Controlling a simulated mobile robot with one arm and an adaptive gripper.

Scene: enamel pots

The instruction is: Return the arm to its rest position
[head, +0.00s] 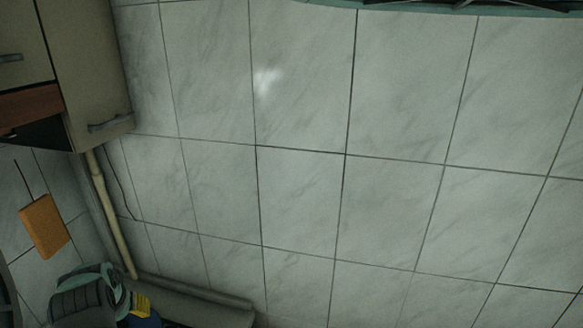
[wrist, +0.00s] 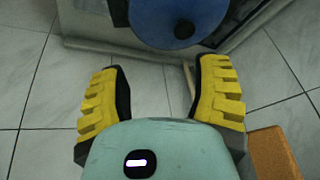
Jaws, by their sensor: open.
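My gripper (wrist: 160,68) shows in the wrist view with its two yellow ridged fingers spread wide apart. Nothing is held between them. In the head view my gripper (head: 140,304) is at the bottom left corner, where only a bit of yellow shows beside the teal and dark parts of my arm. The rest of it is cut off or hidden. The fingers point away over tiled ground in the wrist view.
A cabinet (head: 88,70) stands at the upper left. An orange-brown block (head: 44,226) is below it, also close by my gripper in the wrist view (wrist: 274,152). A round blue thing (wrist: 165,18) lies beyond the fingertips; I cannot tell what it is.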

